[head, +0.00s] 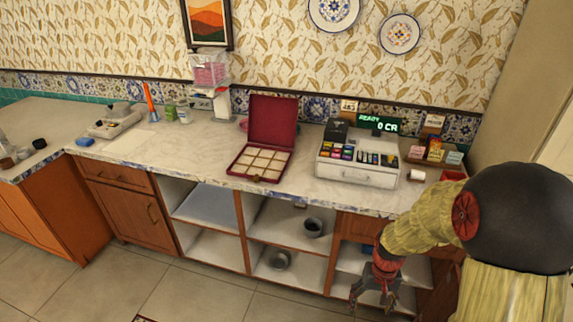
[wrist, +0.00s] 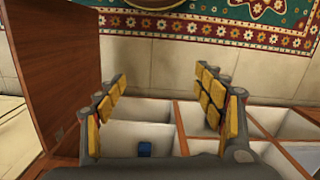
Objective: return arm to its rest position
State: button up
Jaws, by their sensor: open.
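My gripper (head: 374,298) hangs at the lower right of the head view, in front of the open shelves under the counter. Its fingers point down. In the wrist view my gripper (wrist: 160,100) shows two yellow-padded fingers spread wide apart, with nothing between them. My arm comes in from the right side of the head view and bends down in front of the counter's right end. It hides part of the shelves there.
The counter (head: 330,205) holds a cash register (head: 357,173) and an open red box (head: 262,160). Two dark pots (head: 313,227) (head: 279,260) sit in the shelves. A brown panel (wrist: 72,75), a small blue thing (wrist: 144,149) and a patterned rug (wrist: 220,30) show in the wrist view. Floor tiles (head: 190,297) at left are clear.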

jog(key=s+a+r+t, duration=0.2)
jog(key=s+r, duration=0.2)
jog(key=r, duration=0.6)
jog(key=s+a+r+n+t+p, duration=0.1)
jog(key=s+r, duration=0.4)
jog(key=r, duration=0.5)
jog(key=s+a+r+t, duration=0.2)
jog(key=s+r, duration=0.3)
jog(key=r, duration=0.6)
jog(key=shift+a+n+t, duration=0.35)
jog(key=shift+n+t, duration=0.05)
jog(key=shift+t, duration=0.4)
jog(key=shift+w, duration=0.1)
